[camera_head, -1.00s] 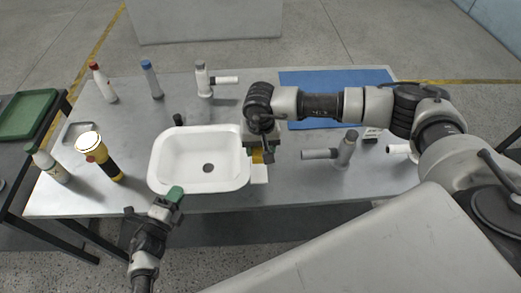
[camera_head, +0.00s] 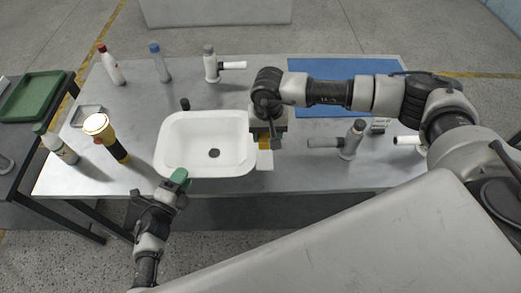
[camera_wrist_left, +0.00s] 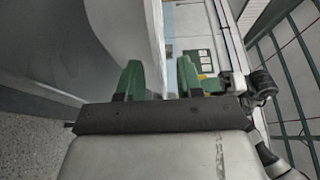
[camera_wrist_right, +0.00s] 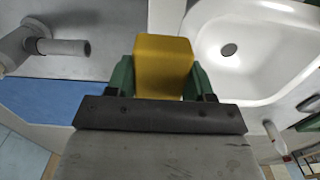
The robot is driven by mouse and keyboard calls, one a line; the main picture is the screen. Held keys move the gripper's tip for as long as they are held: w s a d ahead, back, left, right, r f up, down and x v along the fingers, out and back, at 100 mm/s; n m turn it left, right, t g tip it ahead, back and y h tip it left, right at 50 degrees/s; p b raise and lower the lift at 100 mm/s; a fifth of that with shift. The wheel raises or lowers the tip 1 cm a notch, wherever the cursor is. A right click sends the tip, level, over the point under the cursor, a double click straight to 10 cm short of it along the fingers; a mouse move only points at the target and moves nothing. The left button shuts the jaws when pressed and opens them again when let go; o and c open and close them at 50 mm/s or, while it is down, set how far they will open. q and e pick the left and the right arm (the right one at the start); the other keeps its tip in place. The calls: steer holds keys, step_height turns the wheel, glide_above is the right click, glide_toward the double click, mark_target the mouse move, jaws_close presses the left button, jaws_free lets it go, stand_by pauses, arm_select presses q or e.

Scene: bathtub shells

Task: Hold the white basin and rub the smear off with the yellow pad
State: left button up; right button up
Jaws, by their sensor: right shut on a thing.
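The white basin (camera_head: 180,158) sits on the grey table, its drain hole visible; it also fills part of the right wrist view (camera_wrist_right: 276,75). No smear can be made out on it. My right gripper (camera_head: 266,140) is shut on the yellow pad (camera_wrist_right: 163,62), just off the basin's right rim; the pad is mostly hidden by the gripper in the head view (camera_head: 264,145). My left gripper (camera_head: 180,177) is at the basin's near left rim. Its green fingers (camera_wrist_left: 158,78) are apart, with a pale edge showing between them; whether they touch it I cannot tell.
Other bottles stand at the back left. Grey-and-white pipe fittings (camera_head: 211,66) stand behind and to the right (camera_head: 352,140). A blue mat (camera_head: 345,68) lies at the back right.

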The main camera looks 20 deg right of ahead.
arm_select(q)
steer(key=v, duration=1.2)
